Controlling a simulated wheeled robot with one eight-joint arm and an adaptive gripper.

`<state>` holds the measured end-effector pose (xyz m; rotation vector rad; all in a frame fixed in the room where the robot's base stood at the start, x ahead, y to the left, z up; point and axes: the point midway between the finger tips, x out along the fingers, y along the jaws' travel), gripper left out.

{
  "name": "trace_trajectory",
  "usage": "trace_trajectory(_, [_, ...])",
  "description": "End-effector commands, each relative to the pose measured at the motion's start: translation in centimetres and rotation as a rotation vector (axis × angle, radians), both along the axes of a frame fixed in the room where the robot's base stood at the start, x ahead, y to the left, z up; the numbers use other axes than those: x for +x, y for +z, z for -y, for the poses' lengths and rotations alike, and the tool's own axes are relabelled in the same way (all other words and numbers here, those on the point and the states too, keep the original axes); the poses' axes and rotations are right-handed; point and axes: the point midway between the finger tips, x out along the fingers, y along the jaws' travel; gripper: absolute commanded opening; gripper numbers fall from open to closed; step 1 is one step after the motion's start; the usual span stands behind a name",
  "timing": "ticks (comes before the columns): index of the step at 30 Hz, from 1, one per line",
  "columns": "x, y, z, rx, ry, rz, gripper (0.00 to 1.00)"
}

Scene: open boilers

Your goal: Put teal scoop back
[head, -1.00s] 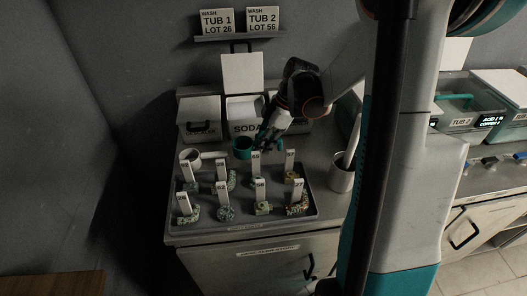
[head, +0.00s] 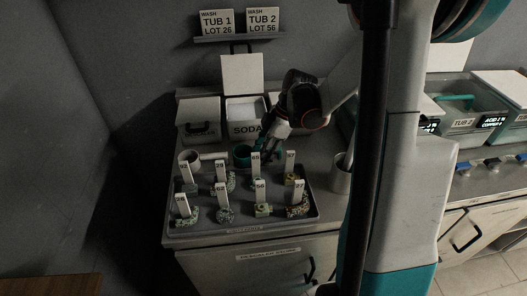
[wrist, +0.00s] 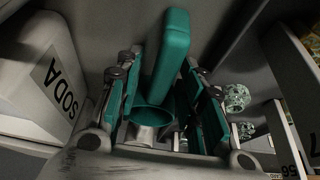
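The teal scoop (head: 241,154) stands on the bench behind the tray of tagged parts, in front of the white SODA box (head: 246,130). In the wrist view its broad teal handle (wrist: 170,55) points up between my fingers, with the round cup (wrist: 152,116) below. My gripper (head: 268,154) is low beside the scoop, on its right in the head view. In the wrist view my gripper (wrist: 165,100) is open, its teal-padded fingers on either side of the handle with gaps visible. The SODA box also shows at the left (wrist: 45,75).
The grey tray (head: 240,226) holds several parts with upright numbered tags close to my gripper. A metal beaker (head: 341,178) stands to the right. Another lidded box (head: 199,118) is left of SODA.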

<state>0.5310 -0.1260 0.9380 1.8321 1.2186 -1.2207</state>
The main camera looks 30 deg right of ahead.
Motion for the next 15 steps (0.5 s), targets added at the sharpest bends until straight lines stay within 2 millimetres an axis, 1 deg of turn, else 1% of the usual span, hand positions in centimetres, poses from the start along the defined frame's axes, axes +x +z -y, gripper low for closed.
trace_trajectory(2, [0.0,0.3,0.0,0.000,0.000,0.000,0.35])
trace_trajectory(5, [-0.1,1.2,0.3,0.000,-0.001,0.000,0.35])
trace_trajectory(8, [-0.4,2.9,0.9,0.000,-0.002,0.000,0.35])
trace_trajectory(15, [-1.1,7.6,2.7,0.000,-0.002,0.000,0.35])
